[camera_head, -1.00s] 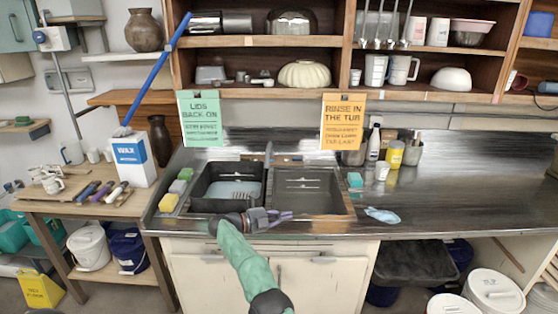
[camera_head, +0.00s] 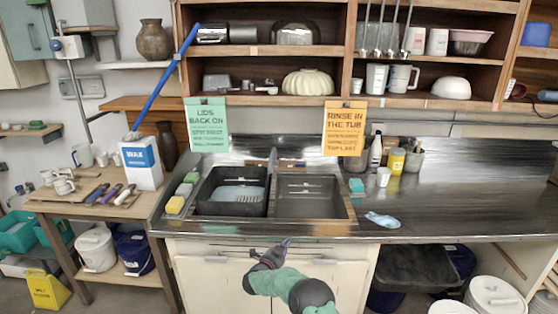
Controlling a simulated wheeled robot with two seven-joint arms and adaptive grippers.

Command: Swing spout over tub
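A dark plastic tub (camera_head: 205,196) sits in the left basin of the metal sink, with pale, watery-looking contents. The spout (camera_head: 272,160) is a slim metal piece at the back of the sink, near the divider between the basins. It is small here, and its exact direction is hard to tell. The right basin (camera_head: 308,196) looks empty. My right gripper (camera_head: 284,243), with purplish fingertips, is in front of the counter's front edge, below the sink and well apart from spout and tub. Its finger gap is too small to read. My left gripper is not in view.
Several sponges (camera_head: 175,205) line the sink's left side. Two signs, green (camera_head: 207,125) and orange (camera_head: 343,128), hang from the shelf above. The right counter is largely clear.

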